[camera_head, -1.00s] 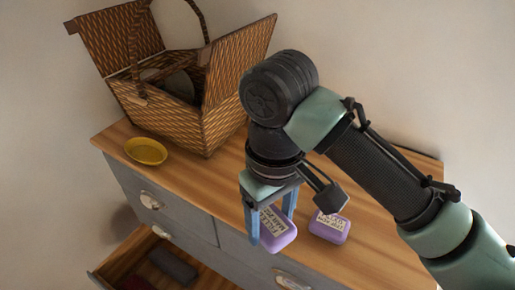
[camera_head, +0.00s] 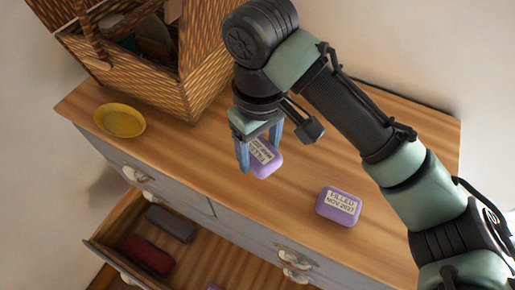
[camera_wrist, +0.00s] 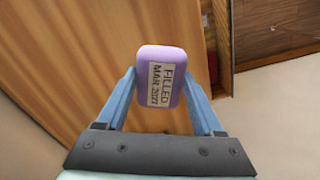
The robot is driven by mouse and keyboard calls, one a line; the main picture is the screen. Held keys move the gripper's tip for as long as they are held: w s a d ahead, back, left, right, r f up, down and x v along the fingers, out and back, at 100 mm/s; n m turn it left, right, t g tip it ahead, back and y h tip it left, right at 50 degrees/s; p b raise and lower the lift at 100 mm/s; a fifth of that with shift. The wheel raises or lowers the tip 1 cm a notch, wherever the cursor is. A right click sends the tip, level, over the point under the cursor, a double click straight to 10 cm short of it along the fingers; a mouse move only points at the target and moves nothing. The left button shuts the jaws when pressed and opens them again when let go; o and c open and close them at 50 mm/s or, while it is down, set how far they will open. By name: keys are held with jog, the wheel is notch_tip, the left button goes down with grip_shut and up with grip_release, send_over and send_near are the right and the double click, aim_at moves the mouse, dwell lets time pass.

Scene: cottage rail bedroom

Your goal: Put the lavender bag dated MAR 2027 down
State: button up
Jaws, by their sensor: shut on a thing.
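My gripper (camera_head: 259,160) is shut on a lavender bag (camera_head: 266,157), a small purple block-like pouch with a pale label. In the wrist view the label on this bag (camera_wrist: 150,60) reads FILLED MAR 2027, and a blue finger presses each side. The held bag is tilted in the head view, over the wooden dresser top (camera_head: 215,150); whether it touches the top I cannot tell. A second lavender bag (camera_head: 324,209) lies on the top to the right, apart from the held one. Its label starts with FILLED; its date is hard to read.
A yellow bowl (camera_head: 119,120) stands at the top's left end, before an open wicker basket (camera_head: 205,80). Below, an open drawer (camera_head: 190,262) holds a red item (camera_head: 147,255), a grey item (camera_head: 171,223) and a partly visible purple one (camera_head: 214,287). Bare wood lies around the second bag.

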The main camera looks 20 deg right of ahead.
aim_at(258, 148)
jog(key=f, duration=0.3)
jog(key=f+p, duration=0.1)
jog(key=f, duration=0.1)
jog(key=shift+w+d, duration=0.1)
jog(key=shift+w, duration=0.15)
jog(key=shift+s+f, duration=0.1)
jog(key=shift+f, duration=0.35)
jog(key=shift+f, duration=0.2)
jog(key=o, duration=1.3)
jog(key=shift+r, duration=0.1)
notch_tip(258, 148, up, 12)
jog(key=shift+r+b, duration=0.1)
jog(key=shift+b, duration=0.9)
